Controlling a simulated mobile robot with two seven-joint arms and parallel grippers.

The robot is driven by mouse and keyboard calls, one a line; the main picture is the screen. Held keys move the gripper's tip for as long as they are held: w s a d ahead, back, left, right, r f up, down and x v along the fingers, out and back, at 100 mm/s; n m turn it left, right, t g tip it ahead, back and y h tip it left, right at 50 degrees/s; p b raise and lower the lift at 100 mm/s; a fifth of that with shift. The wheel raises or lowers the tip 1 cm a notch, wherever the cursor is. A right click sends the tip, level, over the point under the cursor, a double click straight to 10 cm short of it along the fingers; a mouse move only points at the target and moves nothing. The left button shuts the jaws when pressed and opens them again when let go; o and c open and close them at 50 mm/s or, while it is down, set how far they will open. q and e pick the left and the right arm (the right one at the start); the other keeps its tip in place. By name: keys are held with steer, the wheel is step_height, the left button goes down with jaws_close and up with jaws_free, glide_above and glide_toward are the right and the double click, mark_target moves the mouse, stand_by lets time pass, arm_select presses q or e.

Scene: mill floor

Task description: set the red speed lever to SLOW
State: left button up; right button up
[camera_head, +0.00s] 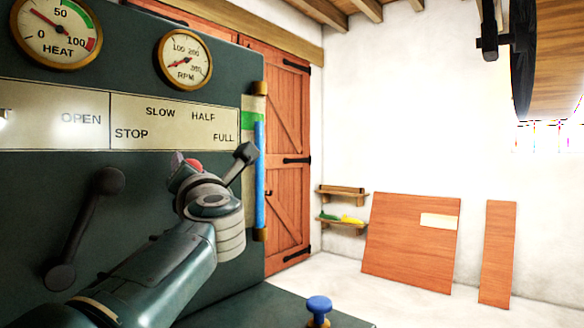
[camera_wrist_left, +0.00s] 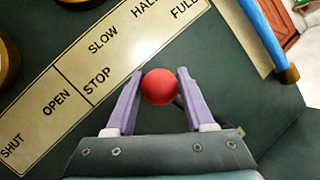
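The red ball knob (camera_head: 193,163) of the speed lever sits in front of the dark green panel, below the speed scale (camera_head: 172,122) marked STOP, SLOW, HALF and FULL. My left gripper (camera_head: 184,163) is at the knob and hides most of the lever. In the left wrist view the red knob (camera_wrist_left: 159,87) fills the gap between the two lavender fingertips, one close against each side. A bit of dark shaft shows behind the right finger. The exact mark the lever points to is hidden. My right gripper is not in view.
A dark lever (camera_head: 85,230) stands left of my left arm. A dark handle (camera_head: 245,152) and a blue upright tube (camera_head: 259,175) are just right of the gripper. A blue knob (camera_head: 319,304) is at the lower front. Wooden boards (camera_head: 410,245) lean on the far wall.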

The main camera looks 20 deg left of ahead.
arm_select(q)
steer(key=o, duration=0.4)
steer(key=shift+c, duration=0.2)
steer(key=shift+d, duration=0.1)
steer(key=v, duration=0.9)
steer(key=shift+s+d, duration=0.3)
